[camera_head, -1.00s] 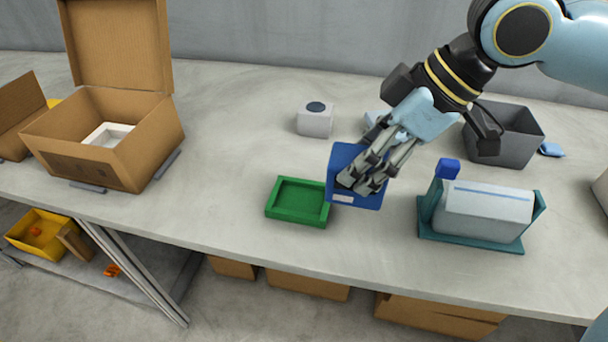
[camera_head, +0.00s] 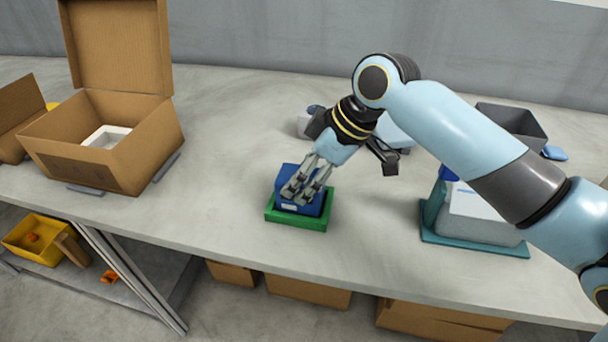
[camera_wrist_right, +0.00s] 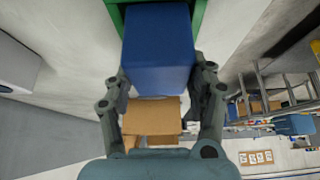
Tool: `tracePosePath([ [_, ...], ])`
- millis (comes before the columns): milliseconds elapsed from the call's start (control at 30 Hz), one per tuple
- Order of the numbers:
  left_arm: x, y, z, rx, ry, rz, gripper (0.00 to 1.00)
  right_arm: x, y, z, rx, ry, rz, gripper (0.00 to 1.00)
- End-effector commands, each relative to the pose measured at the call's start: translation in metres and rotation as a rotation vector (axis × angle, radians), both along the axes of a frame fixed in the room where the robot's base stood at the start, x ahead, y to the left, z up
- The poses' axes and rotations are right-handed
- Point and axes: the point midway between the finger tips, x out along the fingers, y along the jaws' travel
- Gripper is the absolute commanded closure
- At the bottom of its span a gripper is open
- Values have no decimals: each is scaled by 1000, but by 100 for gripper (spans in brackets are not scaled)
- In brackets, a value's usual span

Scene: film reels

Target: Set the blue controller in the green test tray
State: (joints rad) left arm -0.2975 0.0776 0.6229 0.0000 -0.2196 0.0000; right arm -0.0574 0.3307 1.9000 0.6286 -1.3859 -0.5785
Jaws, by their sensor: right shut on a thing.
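The blue controller (camera_head: 288,177) is a blue box with a small white label on its front. My right gripper (camera_head: 304,191) is shut on it, with its fingers on the controller. The green test tray (camera_head: 296,223) is a shallow open tray on the table, and the controller is over or inside it. I cannot tell whether it touches the tray floor. In the right wrist view the controller (camera_wrist_right: 158,45) sits between the two fingers (camera_wrist_right: 162,95), with green tray edges (camera_wrist_right: 199,12) beyond it. My left gripper is not in view.
An open cardboard box (camera_head: 75,165) with a white insert stands at the left. A teal stand (camera_head: 470,247) holding a grey-white unit is at the right, partly behind my arm. A grey bin (camera_head: 512,122) is at the back right. The table between the box and tray is clear.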

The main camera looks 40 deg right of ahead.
Motion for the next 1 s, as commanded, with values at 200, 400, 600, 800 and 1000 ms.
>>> tracePosePath([
  [200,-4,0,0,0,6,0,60,1,0,-3,0,-4,0,94],
  [400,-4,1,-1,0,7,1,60,0,0,-6,0,-1,-1,39],
  [600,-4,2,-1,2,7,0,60,0,0,-6,0,-1,-1,20],
  [800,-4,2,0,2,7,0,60,0,0,-5,0,-1,-1,20],
  [1000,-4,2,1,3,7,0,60,-6,-7,11,-4,-3,1,20],
])
